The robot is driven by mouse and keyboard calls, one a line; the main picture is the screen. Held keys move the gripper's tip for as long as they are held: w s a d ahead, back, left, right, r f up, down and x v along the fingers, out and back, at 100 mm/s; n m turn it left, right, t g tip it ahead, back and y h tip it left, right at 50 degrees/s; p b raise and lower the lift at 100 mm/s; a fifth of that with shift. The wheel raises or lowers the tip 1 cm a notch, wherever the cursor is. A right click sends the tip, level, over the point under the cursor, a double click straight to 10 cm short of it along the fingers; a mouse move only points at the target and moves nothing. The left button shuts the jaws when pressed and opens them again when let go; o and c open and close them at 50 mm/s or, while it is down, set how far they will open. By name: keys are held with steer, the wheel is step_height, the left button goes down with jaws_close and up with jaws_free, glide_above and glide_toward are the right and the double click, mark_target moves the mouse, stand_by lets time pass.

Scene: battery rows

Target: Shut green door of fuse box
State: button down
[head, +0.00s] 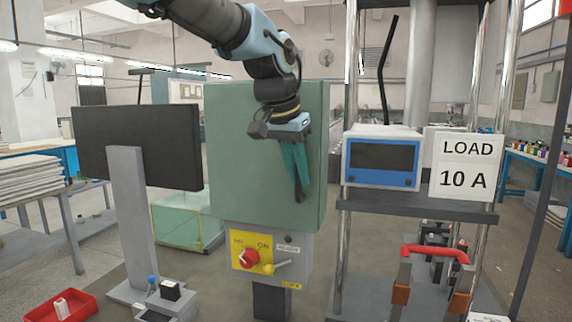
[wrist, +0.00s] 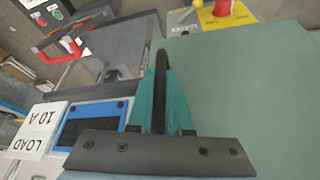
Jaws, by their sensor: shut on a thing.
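The green door (head: 245,150) of the fuse box faces me in the head view, as a large flat green panel. It also fills the right of the wrist view (wrist: 245,100). My gripper (head: 298,190) is at the door's right part, with its teal fingers pointing down. In the wrist view my gripper (wrist: 161,75) has its fingers on either side of a dark upright bar, the door handle (wrist: 162,95), and is shut on it. The fingers hide part of the handle. I cannot tell whether a gap remains at the door's edge.
Below the door is a grey panel with a yellow plate (head: 257,252), a red knob and a lever. A dark screen (head: 138,147) stands at left. A rack with a blue-framed unit (head: 381,163) and a "LOAD 10 A" sign (head: 465,164) stands close at right.

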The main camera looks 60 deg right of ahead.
steer(key=shift+d+r, duration=0.15)
steer(key=shift+d, duration=0.45)
steer(key=c, duration=0.8)
jaws_free()
steer(key=shift+c, duration=0.2)
steer(key=b+v, duration=0.1)
steer(key=v, duration=0.9)
steer(key=shift+r+b, duration=0.3)
steer(key=shift+b, duration=0.05)
steer(key=shift+w, duration=0.1)
